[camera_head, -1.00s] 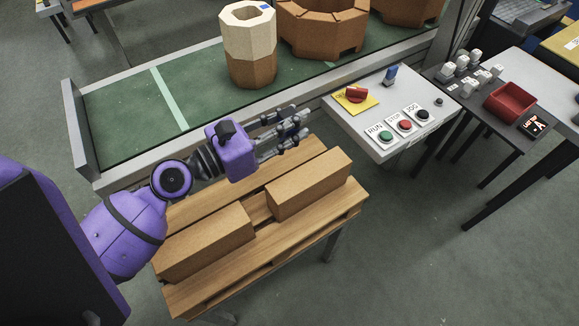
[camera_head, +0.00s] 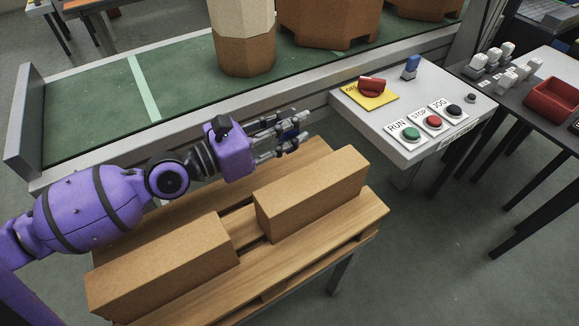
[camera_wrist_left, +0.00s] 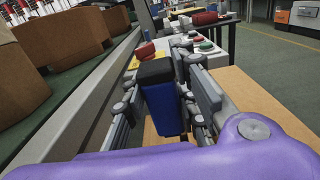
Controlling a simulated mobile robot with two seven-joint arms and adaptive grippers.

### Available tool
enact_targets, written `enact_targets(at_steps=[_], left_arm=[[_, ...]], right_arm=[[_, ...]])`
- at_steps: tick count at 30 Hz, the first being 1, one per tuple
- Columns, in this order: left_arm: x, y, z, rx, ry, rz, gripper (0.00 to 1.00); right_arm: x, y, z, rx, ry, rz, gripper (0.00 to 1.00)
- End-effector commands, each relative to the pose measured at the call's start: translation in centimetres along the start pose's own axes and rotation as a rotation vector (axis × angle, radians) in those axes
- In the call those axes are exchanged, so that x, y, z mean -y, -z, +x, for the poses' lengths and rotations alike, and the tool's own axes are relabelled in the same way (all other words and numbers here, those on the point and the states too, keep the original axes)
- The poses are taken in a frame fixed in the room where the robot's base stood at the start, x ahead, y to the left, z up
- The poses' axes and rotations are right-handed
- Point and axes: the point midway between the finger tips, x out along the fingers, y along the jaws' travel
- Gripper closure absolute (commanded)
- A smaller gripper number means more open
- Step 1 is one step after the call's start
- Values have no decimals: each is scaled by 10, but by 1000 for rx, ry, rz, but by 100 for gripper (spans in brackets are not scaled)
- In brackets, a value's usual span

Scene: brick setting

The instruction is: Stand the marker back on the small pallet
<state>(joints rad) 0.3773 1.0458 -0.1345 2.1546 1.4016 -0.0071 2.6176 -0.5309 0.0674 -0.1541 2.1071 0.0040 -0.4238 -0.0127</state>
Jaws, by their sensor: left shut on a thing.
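The marker, a blue block with a black end, is in my left gripper (camera_head: 290,132). In the left wrist view the marker (camera_wrist_left: 163,98) stands roughly upright between the gripper's grey fingers (camera_wrist_left: 168,105), which are shut on it. In the head view only a bit of blue shows between the fingers, and the rest is hidden. The small wooden pallet (camera_head: 310,246) lies below and in front of the gripper, which is over its back edge area. Whether the marker touches the pallet cannot be told. My right gripper is not in view.
Two cardboard blocks (camera_head: 165,265) (camera_head: 312,192) lie on the pallet with a gap between them. Behind runs a green conveyor (camera_head: 90,105) with octagonal blocks. To the right is a control panel (camera_head: 400,115) with buttons, a red knob and a blue upright piece (camera_head: 411,67).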

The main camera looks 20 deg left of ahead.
Motion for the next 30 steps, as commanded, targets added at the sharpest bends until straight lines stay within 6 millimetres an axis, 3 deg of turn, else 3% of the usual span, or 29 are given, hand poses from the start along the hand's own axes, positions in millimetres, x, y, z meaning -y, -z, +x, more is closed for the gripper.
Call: enact_targets(at_steps=[3,9,14,21,25,30], left_arm=[[1,26,0,-4,1,-1,91],[1,53,0,-3,0,0,91],[1,62,0,-2,0,0,91],[1,92,0,-3,-1,-1,91],[1,88,0,0,-1,1,91],[1,89,0,0,0,1,91]], right_arm=[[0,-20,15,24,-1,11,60],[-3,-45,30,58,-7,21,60],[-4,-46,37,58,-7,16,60],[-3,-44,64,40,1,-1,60],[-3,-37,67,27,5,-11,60],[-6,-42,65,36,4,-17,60]])
